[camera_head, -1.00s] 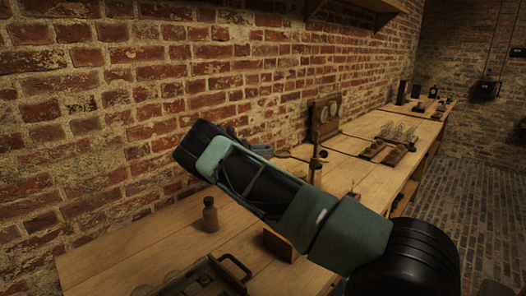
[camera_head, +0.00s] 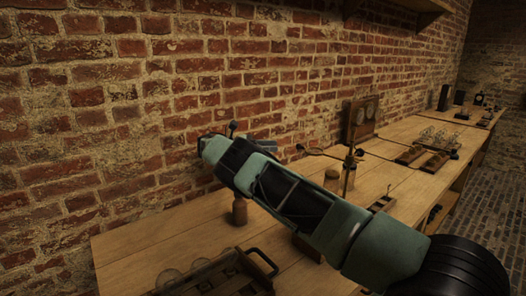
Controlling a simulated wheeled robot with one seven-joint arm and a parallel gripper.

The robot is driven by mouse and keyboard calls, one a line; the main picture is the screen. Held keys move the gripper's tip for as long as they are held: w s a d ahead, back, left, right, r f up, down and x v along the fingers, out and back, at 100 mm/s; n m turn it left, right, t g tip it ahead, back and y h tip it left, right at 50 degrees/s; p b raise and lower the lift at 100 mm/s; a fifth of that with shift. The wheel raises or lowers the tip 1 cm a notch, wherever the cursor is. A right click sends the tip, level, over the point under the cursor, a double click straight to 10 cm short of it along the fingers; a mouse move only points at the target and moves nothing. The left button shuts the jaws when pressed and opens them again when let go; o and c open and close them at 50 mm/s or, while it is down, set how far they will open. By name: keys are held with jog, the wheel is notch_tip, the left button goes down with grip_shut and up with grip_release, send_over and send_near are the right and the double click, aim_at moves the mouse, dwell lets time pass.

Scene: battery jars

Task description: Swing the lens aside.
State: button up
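A thin upright brass stand (camera_head: 349,171) rises from the bench at the middle right. A thin arm runs left from near its top to a small dark oval (camera_head: 312,151), which may be the lens; it is too small to be sure. My arm crosses in front of the bench from the lower right. My gripper seems to be the small grey part (camera_head: 262,147) just beyond my arm, left of the oval and apart from it in the picture. Its fingers are not clear, and I see nothing held.
A wooden bench (camera_head: 140,244) runs along the brick wall. A brown bottle (camera_head: 239,212) stands partly behind my arm. A handled tray (camera_head: 215,277) with glass jars lies at the front. A two-dial wooden board (camera_head: 362,119) leans by the wall. More jars (camera_head: 440,138) stand farther right.

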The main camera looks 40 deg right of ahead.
jog(key=shift+b+v, duration=0.4)
jog(key=shift+v, duration=0.65)
jog(key=shift+w, duration=0.1)
